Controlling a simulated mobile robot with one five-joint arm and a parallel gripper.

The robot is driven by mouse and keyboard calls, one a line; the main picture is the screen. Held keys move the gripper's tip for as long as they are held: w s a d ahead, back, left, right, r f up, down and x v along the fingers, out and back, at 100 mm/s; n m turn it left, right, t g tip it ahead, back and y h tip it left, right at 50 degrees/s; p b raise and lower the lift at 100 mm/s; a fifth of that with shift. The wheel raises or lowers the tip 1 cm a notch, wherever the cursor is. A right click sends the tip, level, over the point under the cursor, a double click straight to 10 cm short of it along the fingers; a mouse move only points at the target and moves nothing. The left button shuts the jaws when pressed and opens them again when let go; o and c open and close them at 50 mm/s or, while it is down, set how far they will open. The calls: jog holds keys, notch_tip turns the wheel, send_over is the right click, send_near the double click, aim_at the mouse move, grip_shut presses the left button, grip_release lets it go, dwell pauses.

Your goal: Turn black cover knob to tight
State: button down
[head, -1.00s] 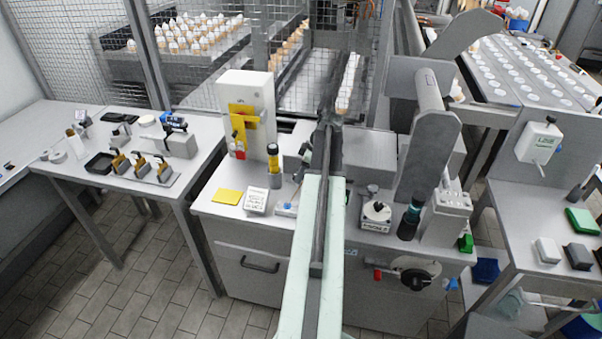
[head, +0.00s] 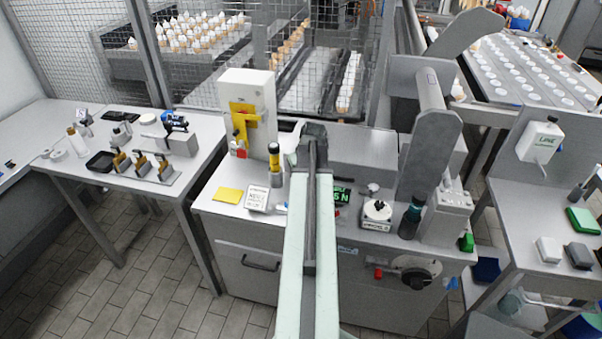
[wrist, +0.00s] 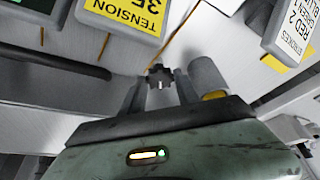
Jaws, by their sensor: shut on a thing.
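A small black lobed knob (wrist: 160,74) shows in the wrist view, between the fingertips of my gripper (wrist: 160,88). The gripper is shut on it. The fingers stand close on either side of the knob, and a pale surface lies beyond. In the head view my arm reaches over the middle bench and hides the gripper tips and this knob. I cannot read any tight mark or the knob's turn angle.
A grey cylinder (wrist: 208,75) with a yellow band stands close right of the fingers. A tension label (wrist: 130,15) and a strokes card (wrist: 292,28) lie near. In the head view, a green display (head: 340,195) and a black-knobbed box (head: 377,213) are right of my arm.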

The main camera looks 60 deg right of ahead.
jog(key=m+g+h, duration=0.1)
jog(key=m, duration=0.4)
jog(key=shift+w+a, duration=0.1)
jog(key=shift+w, duration=0.05)
jog(key=shift+g, duration=0.3)
dwell(0.3)
jog(key=c, duration=1.2)
grip_release()
jog(key=shift+o, duration=0.2)
jog(key=p+v, duration=0.7)
jog(key=shift+a+r, duration=0.3)
jog(key=shift+r, duration=0.05)
